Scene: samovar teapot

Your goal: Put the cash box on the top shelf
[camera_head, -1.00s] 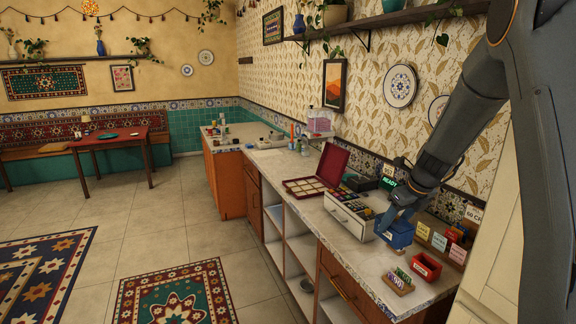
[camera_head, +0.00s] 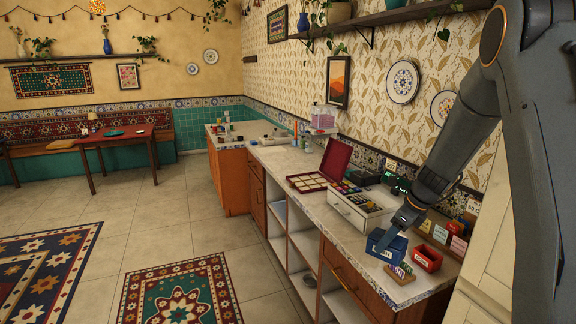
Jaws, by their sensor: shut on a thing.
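The small blue box with a pale label (camera_head: 386,245), which looks like the cash box, is at the front part of the counter. My gripper (camera_head: 398,229) comes down on it from the upper right and is shut on it. The fingers hide part of its top. I cannot tell whether its base touches the counter or is just above it. Open white shelf compartments (camera_head: 302,247) are built in under the counter. A dark wall shelf (camera_head: 400,18) with plants runs high above it. Which one holds the top shelf is unclear.
A red box (camera_head: 427,258) and a small card rack (camera_head: 400,274) stand close to the blue box. Behind are a white drawer with coloured contents (camera_head: 352,212), an open maroon case (camera_head: 333,160) and a wooden card holder (camera_head: 440,240).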

